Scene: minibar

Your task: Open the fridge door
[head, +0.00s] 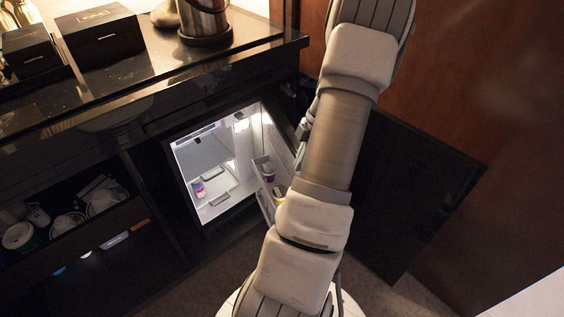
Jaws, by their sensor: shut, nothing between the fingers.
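The fridge (215,150) is set in the dark cabinet, and its lit white inside shows. Its door (289,146) stands open, swung out to the right, with its white inner side and door shelf visible. A small grey part that appears to be my gripper (303,128) shows beside my arm, near the upper part of the open door. It is shut and empty. My arm covers much of the door, and whether the gripper touches the door cannot be told.
A black panel (410,190) stands out to the right of my arm. A coloured can (198,188) is in the fridge, and small containers (268,171) sit on the door shelf. Black boxes (100,33) and a metal bucket (205,20) stand on the counter. Open shelves (70,230) are at left.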

